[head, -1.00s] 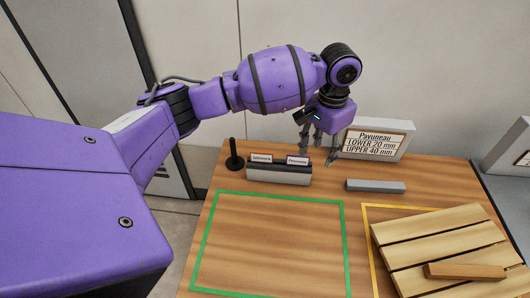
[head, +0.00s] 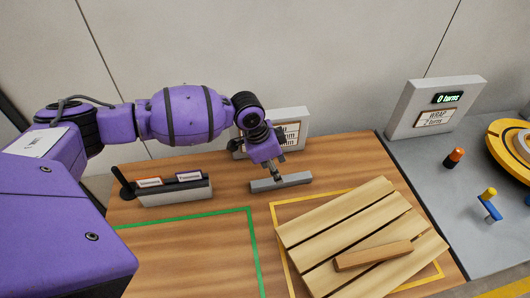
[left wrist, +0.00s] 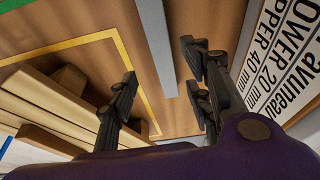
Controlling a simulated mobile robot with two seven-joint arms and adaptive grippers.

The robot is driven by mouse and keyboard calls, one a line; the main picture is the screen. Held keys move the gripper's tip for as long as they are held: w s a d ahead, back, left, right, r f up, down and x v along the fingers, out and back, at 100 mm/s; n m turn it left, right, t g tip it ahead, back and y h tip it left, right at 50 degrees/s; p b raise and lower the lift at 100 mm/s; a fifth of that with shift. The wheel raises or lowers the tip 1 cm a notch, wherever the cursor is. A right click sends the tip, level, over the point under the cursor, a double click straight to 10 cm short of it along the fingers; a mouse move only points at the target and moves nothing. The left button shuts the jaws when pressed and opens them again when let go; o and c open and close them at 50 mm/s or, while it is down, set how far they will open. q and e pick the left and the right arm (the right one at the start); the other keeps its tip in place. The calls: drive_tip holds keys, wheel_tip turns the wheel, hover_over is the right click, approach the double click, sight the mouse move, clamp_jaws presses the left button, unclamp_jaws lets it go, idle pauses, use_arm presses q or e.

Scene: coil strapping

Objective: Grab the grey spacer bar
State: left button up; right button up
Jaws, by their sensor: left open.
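The grey spacer bar (head: 291,181) lies flat on the wooden table, behind the yellow outlined area. In the left wrist view the bar (left wrist: 156,40) runs between the spread fingers of the open gripper (left wrist: 160,76), with one finger on the left and two on the right. Gaps show between fingers and bar there. The gripper hides part of the bar in the head view. My right gripper is not in view.
A sign (head: 292,121) stands close behind the bar. A slatted wooden pallet (head: 330,231) with a brown wooden bar (head: 373,256) on it is in front. A grey holder with labels (head: 175,192) stands to the left. The green outlined area (head: 190,255) is empty.

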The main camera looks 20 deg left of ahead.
use_arm(q)
drive_tip(key=x, duration=0.6)
drive_tip(key=shift+w+f, duration=0.1)
drive_tip(key=shift+w, duration=0.3)
drive_tip(key=shift+d, duration=0.1)
clamp_jaws()
